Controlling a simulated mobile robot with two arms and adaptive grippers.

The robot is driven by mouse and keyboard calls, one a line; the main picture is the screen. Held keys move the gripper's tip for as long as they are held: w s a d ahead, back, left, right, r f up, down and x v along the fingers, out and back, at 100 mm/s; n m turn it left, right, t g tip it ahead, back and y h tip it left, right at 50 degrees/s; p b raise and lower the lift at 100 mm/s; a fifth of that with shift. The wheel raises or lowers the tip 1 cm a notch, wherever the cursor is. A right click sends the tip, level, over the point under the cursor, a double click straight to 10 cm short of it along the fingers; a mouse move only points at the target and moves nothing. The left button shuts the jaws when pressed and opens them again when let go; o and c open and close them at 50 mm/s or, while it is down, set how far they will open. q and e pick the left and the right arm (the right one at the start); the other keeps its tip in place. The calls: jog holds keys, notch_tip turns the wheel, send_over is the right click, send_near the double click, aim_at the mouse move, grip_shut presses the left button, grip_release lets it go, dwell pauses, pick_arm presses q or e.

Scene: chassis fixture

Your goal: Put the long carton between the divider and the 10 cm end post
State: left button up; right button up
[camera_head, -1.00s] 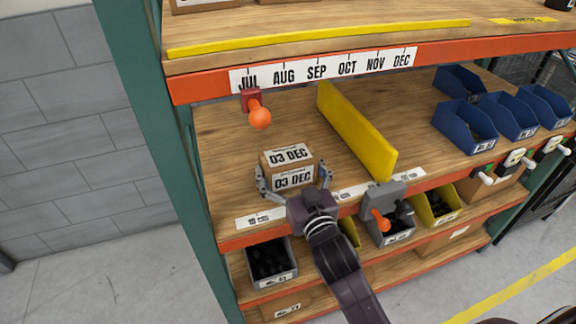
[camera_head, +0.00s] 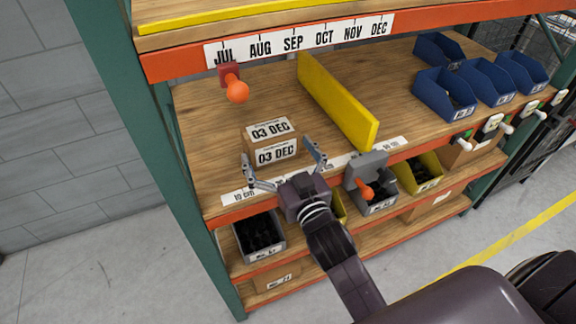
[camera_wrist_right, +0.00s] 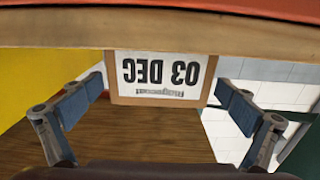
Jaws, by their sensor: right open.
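The carton (camera_head: 272,143) is brown with white "03 DEC" labels on its top and front. It stands near the shelf's front edge, left of the yellow divider (camera_head: 338,102), with bare wood between them. The green end post (camera_head: 183,190) is at the left; a gap separates it from the carton. My right gripper (camera_head: 280,160) is open in front of the carton, its fingers apart from it. In the right wrist view the carton (camera_wrist_right: 160,72) appears upside down, beyond and between the open fingers. My left gripper is not in view.
An orange-tipped fitting (camera_head: 237,90) hangs from the upper shelf's beam, above and left of the carton. Several blue bins (camera_head: 445,95) stand at the right. Lower shelves hold bins. Wood behind the carton is clear.

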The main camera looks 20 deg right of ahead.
jog(key=s, duration=0.8)
jog(key=shift+s, duration=0.2)
jog(key=shift+d, duration=0.15)
jog(key=s+d+f+g, duration=0.2)
jog(key=s+f+g, duration=0.3)
jog(key=f, duration=0.3)
jog(key=s+d+f+g, duration=0.1)
jog(key=s+f+g, duration=0.4)
jog(key=f, duration=0.3)
jog(key=s+f+n+g, duration=0.2)
jog(key=s+f+g, duration=0.3)
jog(key=s, duration=0.4)
notch_tip(320, 180, down, 25)
jog(key=s, duration=0.2)
jog(key=s+d+f+g, duration=0.2)
jog(key=s+d+f, duration=0.1)
jog(key=s+f, duration=1.3)
jog(key=shift+s+f+h, duration=0.2)
jog(key=shift+s+h, duration=0.1)
jog(key=shift+s, duration=0.4)
